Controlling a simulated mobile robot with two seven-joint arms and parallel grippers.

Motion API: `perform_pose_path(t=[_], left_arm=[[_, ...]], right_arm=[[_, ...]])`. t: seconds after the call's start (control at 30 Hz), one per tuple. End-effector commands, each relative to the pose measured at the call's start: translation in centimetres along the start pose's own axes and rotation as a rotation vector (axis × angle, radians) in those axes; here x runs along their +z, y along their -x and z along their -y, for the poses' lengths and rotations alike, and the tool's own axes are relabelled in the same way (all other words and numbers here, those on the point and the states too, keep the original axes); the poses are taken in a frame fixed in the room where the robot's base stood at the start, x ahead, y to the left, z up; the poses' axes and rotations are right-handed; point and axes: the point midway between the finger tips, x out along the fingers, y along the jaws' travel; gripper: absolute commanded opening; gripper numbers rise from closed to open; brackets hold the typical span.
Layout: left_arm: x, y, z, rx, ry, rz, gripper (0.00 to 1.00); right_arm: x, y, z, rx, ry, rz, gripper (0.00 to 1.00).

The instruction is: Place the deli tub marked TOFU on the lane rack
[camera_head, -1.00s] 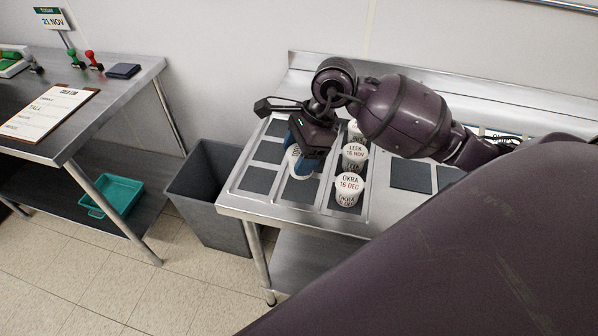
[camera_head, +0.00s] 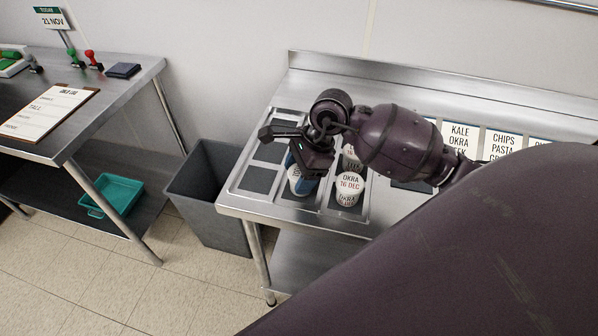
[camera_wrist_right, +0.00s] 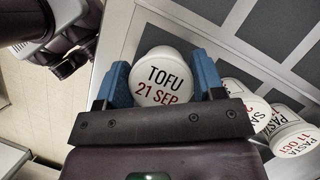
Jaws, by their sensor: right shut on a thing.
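The TOFU tub is a round white deli tub (camera_wrist_right: 160,85) whose lid reads TOFU 21 SEP, facing the right wrist camera. My right gripper (camera_wrist_right: 162,88) is shut on it, one blue finger on each side. In the head view the tub (camera_head: 301,183) hangs under the right gripper (camera_head: 305,170), over the middle lane of the lane rack (camera_head: 259,179). I cannot tell whether its base touches the rack. The rack is a steel frame with dark pads in lanes.
The left lane's visible pads are bare. Lane cards (camera_head: 460,138) stand at the back right. A grey bin (camera_head: 205,200) is left of the counter.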

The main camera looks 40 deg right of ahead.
Motion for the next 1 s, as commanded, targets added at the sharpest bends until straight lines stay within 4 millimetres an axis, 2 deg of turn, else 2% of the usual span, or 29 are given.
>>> perform_pose_path(t=[0.03,0.07,0.2,0.47,0.63,0.77,1.0], left_arm=[[0.2,-0.1,0.0,0.0,0.0,0.002,0.43],[0.2,-0.1,0.0,0.0,0.0,0.002,0.43],[0.2,-0.1,0.0,0.0,0.0,0.002,0.43],[0.4,0.1,0.0,-0.001,0.001,0.007,0.43],[0.3,0.4,0.1,-0.002,0.001,0.009,0.43],[0.4,0.4,0.1,-0.002,0.001,0.009,0.43],[0.5,0.2,0.0,-0.001,0.001,0.009,0.43]], right_arm=[[-0.1,-0.2,0.0,0.0,0.0,0.0,0.37],[-0.1,-0.2,0.0,0.001,0.0,0.0,0.65],[0.0,-0.1,0.0,0.0,0.0,0.0,0.87],[0.0,-0.1,0.0,0.0,0.0,0.0,0.88],[0.1,0.7,0.0,-0.001,0.001,-0.001,0.88],[0.0,2.6,0.1,-0.003,0.001,-0.004,0.88],[0.0,7.3,0.1,-0.003,0.002,-0.003,0.88]])
